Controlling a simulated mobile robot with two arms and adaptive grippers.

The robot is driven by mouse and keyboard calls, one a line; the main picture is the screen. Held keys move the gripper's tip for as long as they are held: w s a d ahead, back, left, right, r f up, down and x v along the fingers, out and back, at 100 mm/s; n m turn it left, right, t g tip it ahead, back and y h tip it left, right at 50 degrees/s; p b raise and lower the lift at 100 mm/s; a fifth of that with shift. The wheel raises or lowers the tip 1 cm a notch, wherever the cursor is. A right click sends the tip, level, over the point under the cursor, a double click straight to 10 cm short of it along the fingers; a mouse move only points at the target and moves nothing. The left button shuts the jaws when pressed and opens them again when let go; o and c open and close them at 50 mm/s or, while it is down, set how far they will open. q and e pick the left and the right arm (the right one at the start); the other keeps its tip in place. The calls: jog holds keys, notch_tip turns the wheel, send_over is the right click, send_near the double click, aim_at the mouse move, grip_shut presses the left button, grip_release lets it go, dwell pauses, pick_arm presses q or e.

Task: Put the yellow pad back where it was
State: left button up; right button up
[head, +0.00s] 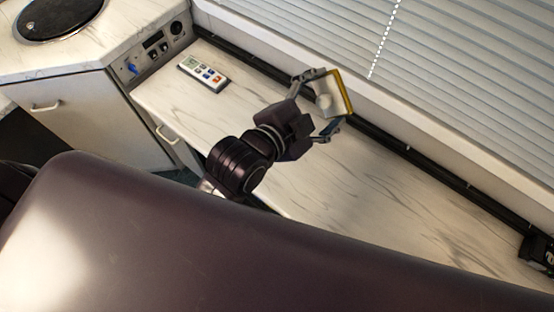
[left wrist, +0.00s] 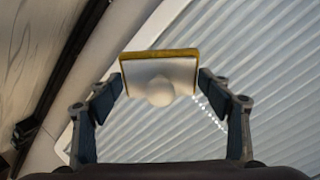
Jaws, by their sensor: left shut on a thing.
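The yellow pad (head: 345,93) is a thin yellow-edged slab with a whitish back and a pale round knob. My left gripper (head: 331,102) is shut on it and holds it above the counter, close to the window blind. In the left wrist view the pad (left wrist: 160,55) sits between the two fingertips of the left gripper (left wrist: 160,82), with its white back and knob facing the camera. My right gripper is not in view.
A marbled counter (head: 400,210) runs along the window blind (head: 470,90). A white remote-like device (head: 203,73) lies on it at the left. A dark object (head: 538,252) stands at the far right. The counter between is mostly clear. A control panel (head: 157,45) and a round dark hob (head: 60,15) are at the upper left.

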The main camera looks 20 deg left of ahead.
pick_arm(q)
jog(key=s+d+f+m+g+y+b, duration=0.1)
jog(key=d+f+m+g+y+b, duration=0.15)
jog(key=d+f+g, duration=0.55)
jog(key=s+a+r+n+g+y+b, duration=0.1)
jog(key=a+n+g+y+b, duration=0.3)
jog(key=a, duration=1.4)
jog(key=shift+m+g+h, duration=0.4)
jog(key=shift+m+h, duration=0.25)
jog(key=shift+h, duration=0.3)
notch_tip(320, 180, down, 20)
jog(key=shift+s+r+p, duration=0.1)
jog(key=shift+r+p, duration=0.15)
jog(key=shift+p, duration=0.1)
jog(key=o, duration=1)
jog(key=shift+r, duration=0.15)
jog(key=r, duration=0.4)
jog(key=a+r, duration=0.1)
jog(key=r, duration=0.6)
jog(key=shift+s+a+r, duration=0.15)
jog(key=shift+s+r, duration=0.15)
jog(key=shift+r, duration=0.1)
